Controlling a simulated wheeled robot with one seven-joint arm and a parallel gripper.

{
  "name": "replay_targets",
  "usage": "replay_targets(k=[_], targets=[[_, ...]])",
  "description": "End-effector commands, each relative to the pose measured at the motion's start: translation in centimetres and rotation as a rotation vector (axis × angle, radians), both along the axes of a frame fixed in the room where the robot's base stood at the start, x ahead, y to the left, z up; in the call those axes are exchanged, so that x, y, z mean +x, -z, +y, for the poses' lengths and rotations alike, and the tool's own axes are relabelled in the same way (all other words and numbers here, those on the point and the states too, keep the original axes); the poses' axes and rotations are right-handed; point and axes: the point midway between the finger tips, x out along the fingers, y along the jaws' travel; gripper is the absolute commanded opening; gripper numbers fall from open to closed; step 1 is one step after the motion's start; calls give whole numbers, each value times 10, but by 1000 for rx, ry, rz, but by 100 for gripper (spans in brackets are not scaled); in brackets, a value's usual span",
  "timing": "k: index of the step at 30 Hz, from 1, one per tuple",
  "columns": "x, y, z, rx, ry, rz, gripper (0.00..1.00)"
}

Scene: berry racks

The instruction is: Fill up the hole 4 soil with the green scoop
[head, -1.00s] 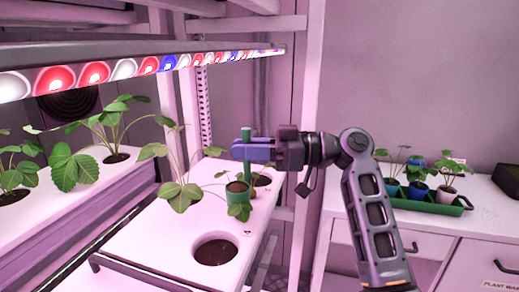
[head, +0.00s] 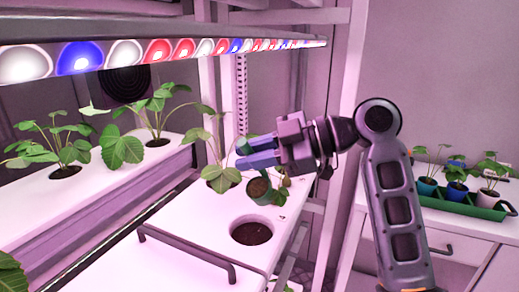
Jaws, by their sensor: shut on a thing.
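My gripper (head: 258,153) is shut on the green scoop, its blue fingers around the handle. The scoop's cup (head: 262,190) hangs below the fingers, holds dark brown soil and looks tilted. A round hole (head: 251,232) in the white planting tray (head: 190,218) lies below and in front of the scoop, with dark soil low inside it. The scoop is above the tray, slightly behind the hole in the picture. The hole's number is too small to read, so I cannot tell whether it is hole 4.
A strawberry plant (head: 221,172) grows in the tray just left of the scoop. A light bar (head: 200,48) runs above. A dark handle rail (head: 185,255) crosses the front of the tray. A green tray (head: 450,197) with potted plants stands on the right counter.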

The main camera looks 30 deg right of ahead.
Motion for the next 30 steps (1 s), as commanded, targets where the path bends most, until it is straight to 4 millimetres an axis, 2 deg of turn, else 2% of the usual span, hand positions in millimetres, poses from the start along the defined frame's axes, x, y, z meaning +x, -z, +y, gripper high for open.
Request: replay_targets(k=[11,30], targets=[[-13,17,30,-318,-2,-142,0],[-25,45,58,-698,-1,-306,0]])
